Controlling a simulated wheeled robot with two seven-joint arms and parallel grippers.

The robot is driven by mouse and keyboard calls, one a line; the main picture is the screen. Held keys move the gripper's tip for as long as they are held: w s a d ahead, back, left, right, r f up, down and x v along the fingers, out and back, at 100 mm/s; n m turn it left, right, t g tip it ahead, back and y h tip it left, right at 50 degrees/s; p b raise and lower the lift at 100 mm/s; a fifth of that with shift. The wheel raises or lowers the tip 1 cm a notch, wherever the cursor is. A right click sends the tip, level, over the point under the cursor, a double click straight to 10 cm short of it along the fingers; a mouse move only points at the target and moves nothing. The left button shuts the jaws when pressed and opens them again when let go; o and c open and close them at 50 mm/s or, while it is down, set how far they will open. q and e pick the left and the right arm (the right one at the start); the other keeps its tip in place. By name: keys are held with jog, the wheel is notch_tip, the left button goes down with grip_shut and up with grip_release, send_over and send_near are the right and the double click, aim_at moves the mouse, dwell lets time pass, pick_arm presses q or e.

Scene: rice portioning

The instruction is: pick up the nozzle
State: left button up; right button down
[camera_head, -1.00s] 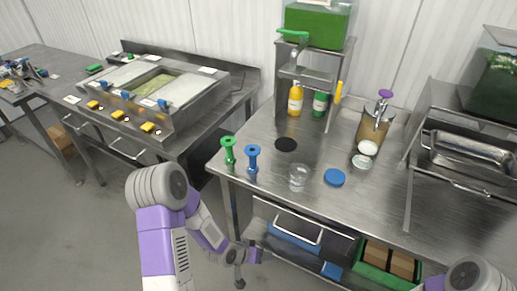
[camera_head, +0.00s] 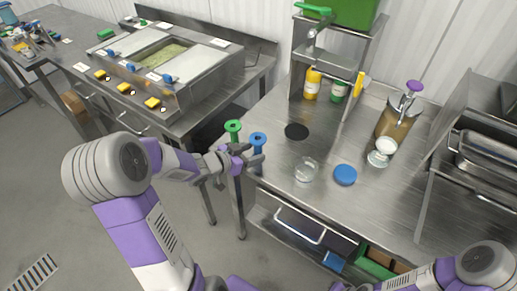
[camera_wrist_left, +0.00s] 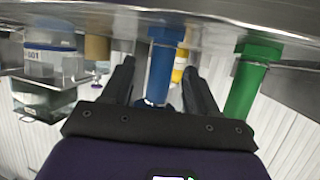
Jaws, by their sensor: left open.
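Two spool-shaped nozzles stand upright near the left end of the steel table, a green nozzle (camera_head: 233,127) and a blue nozzle (camera_head: 258,139). My left gripper (camera_head: 255,162) is open beside the table edge, at the blue nozzle, and hides part of its lower body in the head view. In the left wrist view, which is upside down, the blue nozzle (camera_wrist_left: 160,72) shows between the two spread fingers (camera_wrist_left: 159,66). The green nozzle (camera_wrist_left: 252,78) stands outside them, to the right. I cannot tell whether a finger touches the blue nozzle. My right gripper is out of view.
A clear glass cup (camera_head: 306,170), a blue lid (camera_head: 345,175) and a black disc (camera_head: 297,131) are on the table. A dispenser (camera_head: 393,125) stands farther right, and yellow (camera_head: 312,84) and green bottles (camera_head: 338,91) under the rack. The counter with yellow-handled trays (camera_head: 152,102) is left.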

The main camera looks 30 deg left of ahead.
aim_at(255, 151)
pick_arm(q)
jog(key=shift+b+x, duration=0.35)
jog(key=shift+x, duration=1.2)
jog(key=shift+a, duration=0.1)
jog(key=shift+c, duration=0.4)
grip_shut()
